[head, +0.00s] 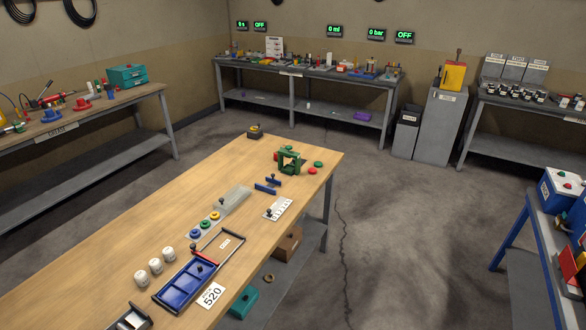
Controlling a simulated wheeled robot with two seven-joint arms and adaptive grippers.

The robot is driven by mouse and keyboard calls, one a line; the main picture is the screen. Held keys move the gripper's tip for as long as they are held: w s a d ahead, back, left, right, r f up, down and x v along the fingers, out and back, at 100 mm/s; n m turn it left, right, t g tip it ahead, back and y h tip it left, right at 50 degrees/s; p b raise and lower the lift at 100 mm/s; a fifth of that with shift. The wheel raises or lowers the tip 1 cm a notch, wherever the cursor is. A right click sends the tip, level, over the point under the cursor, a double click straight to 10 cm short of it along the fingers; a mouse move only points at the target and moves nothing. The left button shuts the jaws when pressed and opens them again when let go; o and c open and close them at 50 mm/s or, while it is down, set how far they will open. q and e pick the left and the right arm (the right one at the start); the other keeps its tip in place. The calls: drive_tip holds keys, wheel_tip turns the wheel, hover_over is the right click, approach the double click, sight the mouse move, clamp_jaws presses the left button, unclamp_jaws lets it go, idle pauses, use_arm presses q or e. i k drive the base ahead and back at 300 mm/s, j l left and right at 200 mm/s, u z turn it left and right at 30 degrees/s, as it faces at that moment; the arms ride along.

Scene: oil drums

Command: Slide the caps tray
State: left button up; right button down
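A blue divided tray (175,294) lies at the near end of the wooden table. A dark knob shows on it, and a thin frame with a dark bar (232,234) extends from its far right side. The small labels are too small to read, so I cannot tell which is the caps tray. Neither of my grippers is in view.
Three white jars (155,265) stand left of the blue tray. A green fixture (291,160) and loose red and green discs are at the far end. The wooden table (135,225) has clear surface along its left side.

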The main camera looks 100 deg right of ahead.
sight(288, 168)
drive_tip(key=z, duration=3.45)
